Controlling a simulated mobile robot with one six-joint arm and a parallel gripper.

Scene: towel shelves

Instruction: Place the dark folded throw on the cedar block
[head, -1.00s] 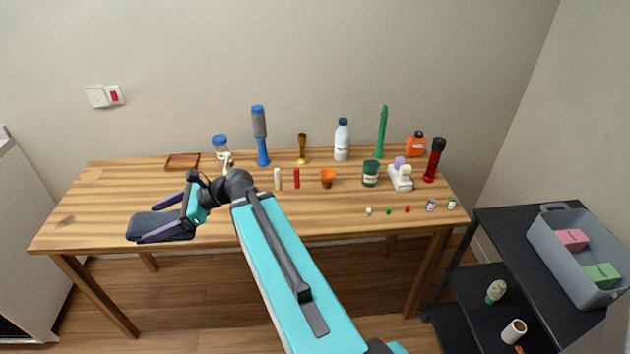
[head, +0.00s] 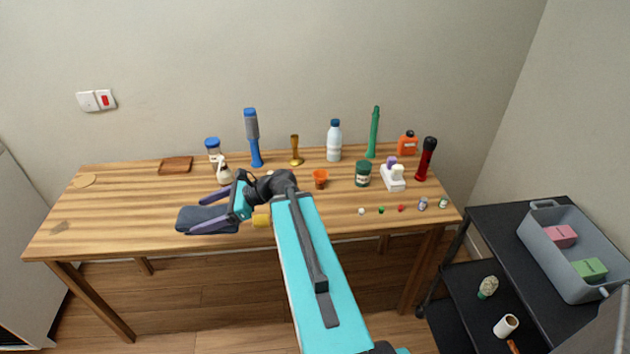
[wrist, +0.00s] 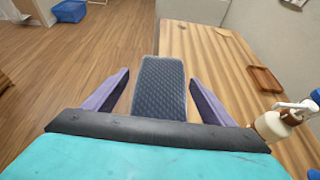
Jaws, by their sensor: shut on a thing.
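The dark folded throw (head: 200,220) is blue-grey and padded. My gripper (head: 196,216) is shut on it, with a purple finger along each side, and holds it over the left-middle front of the wooden table. In the wrist view the throw (wrist: 160,88) lies between the fingers, its far end sticking out past them. I cannot tell for sure which thing is the cedar block. A flat reddish-brown wooden piece (head: 176,165) lies at the table's back left, and a yellowish block (head: 261,220) shows partly behind my arm.
Bottles, a blue brush-like tool (head: 254,140) and a white dispenser (head: 223,172) stand along the table's back. Small items lie at the right front. The table's left part (head: 110,215) is mostly clear. A black cart at right carries a grey bin (head: 570,275).

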